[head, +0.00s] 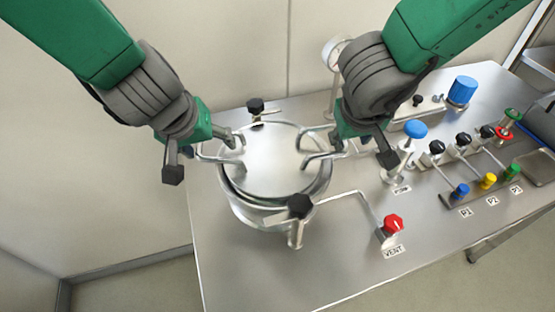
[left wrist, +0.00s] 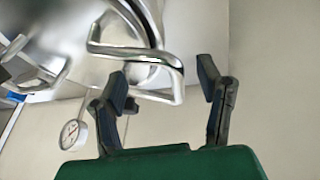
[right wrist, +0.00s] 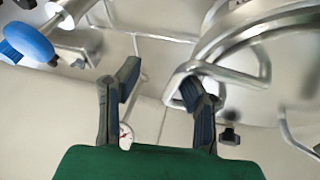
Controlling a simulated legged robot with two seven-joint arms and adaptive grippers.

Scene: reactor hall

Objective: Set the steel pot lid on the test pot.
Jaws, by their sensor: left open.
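The round steel pot lid (head: 283,158) lies over the mouth of the test pot (head: 262,212), with the pot's rim showing below its near edge. I cannot tell whether it is fully seated. Bent steel handles stand out left and right. My left gripper (head: 203,153) is at the left handles; in the left wrist view its fingers (left wrist: 165,92) are apart, with a handle (left wrist: 140,55) just ahead of them. My right gripper (head: 364,150) is at the right handles; in the right wrist view its fingers (right wrist: 160,85) are apart, one overlapping a handle (right wrist: 235,82).
Black clamp knobs (head: 299,206) stand at the pot's near and far sides. A red vent valve (head: 392,225), a blue-knobbed valve (head: 415,129) and a gauge (head: 334,52) are close on the right. The steel bench top (head: 330,265) is clear in front.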

